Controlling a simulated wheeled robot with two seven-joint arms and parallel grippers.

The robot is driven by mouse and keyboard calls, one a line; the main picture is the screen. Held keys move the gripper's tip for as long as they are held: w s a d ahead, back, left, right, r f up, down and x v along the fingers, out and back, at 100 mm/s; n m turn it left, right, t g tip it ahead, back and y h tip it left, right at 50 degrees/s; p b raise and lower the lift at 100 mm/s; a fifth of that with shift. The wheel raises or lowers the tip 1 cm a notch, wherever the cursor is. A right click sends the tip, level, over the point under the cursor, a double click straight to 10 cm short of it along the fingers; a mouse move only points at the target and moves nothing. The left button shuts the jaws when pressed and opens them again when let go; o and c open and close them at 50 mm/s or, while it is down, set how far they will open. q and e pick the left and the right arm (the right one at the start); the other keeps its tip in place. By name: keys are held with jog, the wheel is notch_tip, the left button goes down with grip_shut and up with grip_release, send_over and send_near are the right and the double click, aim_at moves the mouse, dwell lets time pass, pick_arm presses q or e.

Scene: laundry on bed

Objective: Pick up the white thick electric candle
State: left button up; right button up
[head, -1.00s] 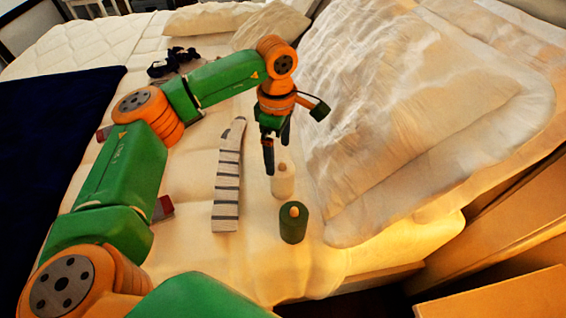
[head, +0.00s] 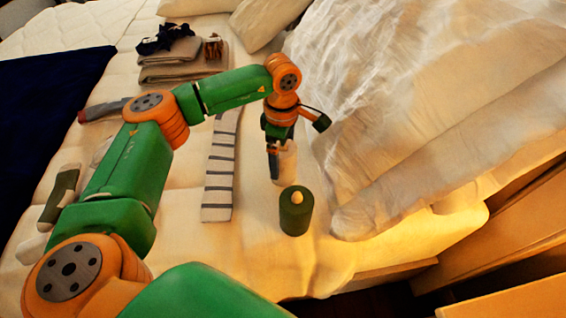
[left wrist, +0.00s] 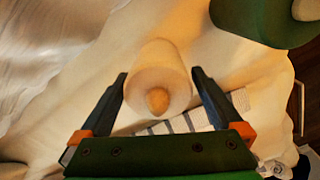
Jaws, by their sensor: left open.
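The white thick electric candle (head: 286,164) stands upright on the bed, behind the green candle in the head view. My left gripper (head: 279,160) is lowered onto it, fingers pointing down. In the left wrist view the white candle (left wrist: 159,85), with its tan flame tip, shows between the two open fingers of the left gripper (left wrist: 160,90). A gap shows between the candle and each finger. In the head view the arm and gripper hide part of the candle's top. My right gripper is not in view.
A green candle (head: 296,212) stands close in front of the white one; it also shows in the left wrist view (left wrist: 262,20). A striped sock (head: 219,185) lies to the left. A large white pillow or duvet (head: 390,130) rises close on the right. Folded clothes (head: 180,62) lie behind.

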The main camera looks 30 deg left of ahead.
pick_arm(q)
notch_tip(320, 180, down, 3)
jog(key=shift+w+f, duration=0.1)
jog(key=shift+f, duration=0.05)
jog(key=c, duration=1.3)
